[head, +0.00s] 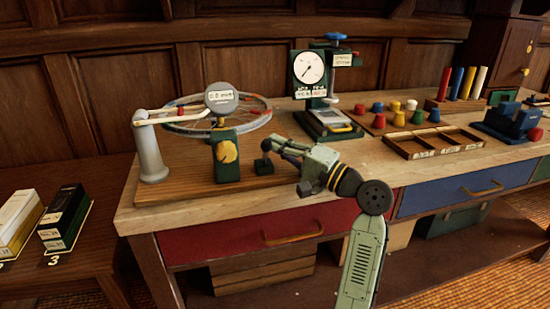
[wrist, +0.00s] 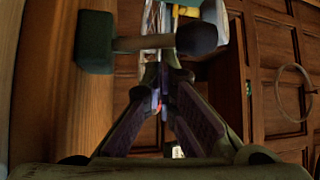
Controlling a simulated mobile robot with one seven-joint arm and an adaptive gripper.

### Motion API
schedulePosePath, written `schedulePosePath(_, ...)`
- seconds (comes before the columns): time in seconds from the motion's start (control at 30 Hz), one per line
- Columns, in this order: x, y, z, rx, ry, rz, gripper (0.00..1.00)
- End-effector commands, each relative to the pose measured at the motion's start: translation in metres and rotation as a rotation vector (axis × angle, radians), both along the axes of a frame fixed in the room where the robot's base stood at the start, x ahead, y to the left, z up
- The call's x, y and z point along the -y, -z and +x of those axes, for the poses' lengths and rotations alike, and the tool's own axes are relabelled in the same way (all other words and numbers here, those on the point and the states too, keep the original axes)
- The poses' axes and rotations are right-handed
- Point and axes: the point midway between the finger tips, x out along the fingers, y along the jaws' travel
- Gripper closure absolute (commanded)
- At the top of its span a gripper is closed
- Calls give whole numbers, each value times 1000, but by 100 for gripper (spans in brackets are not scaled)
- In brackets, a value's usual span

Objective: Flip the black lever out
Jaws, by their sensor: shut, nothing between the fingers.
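The black lever is a short upright stem with a round black knob (head: 266,145). It stands on a small dark green block (head: 264,168) near the front of the workbench. My gripper (head: 279,149) is just right of the lever, at about knob height, with its fingers shut and empty. In the wrist view the green block (wrist: 94,42), the stem (wrist: 145,43) and the black knob (wrist: 197,38) lie across the top. The fingertips of my gripper (wrist: 162,75) meet just below the stem in that picture. I cannot tell whether they touch it.
A truing stand with a spoked wheel (head: 247,107) and a green block with a yellow knob (head: 227,153) stand left of the lever. A dial gauge press (head: 310,68) stands behind. A wooden divided tray (head: 430,148) lies to the right. The bench front edge is below my gripper.

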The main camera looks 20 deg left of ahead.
Motion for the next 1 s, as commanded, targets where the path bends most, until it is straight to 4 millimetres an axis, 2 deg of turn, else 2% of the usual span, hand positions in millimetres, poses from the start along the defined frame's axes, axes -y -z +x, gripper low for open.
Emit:
schedulePosePath(0.03,1,6,-1,28,0,21,100)
schedulePosePath(0.2,4,3,-5,96,1,64,100)
schedulePosePath(1.0,6,1,-9,90,0,61,100)
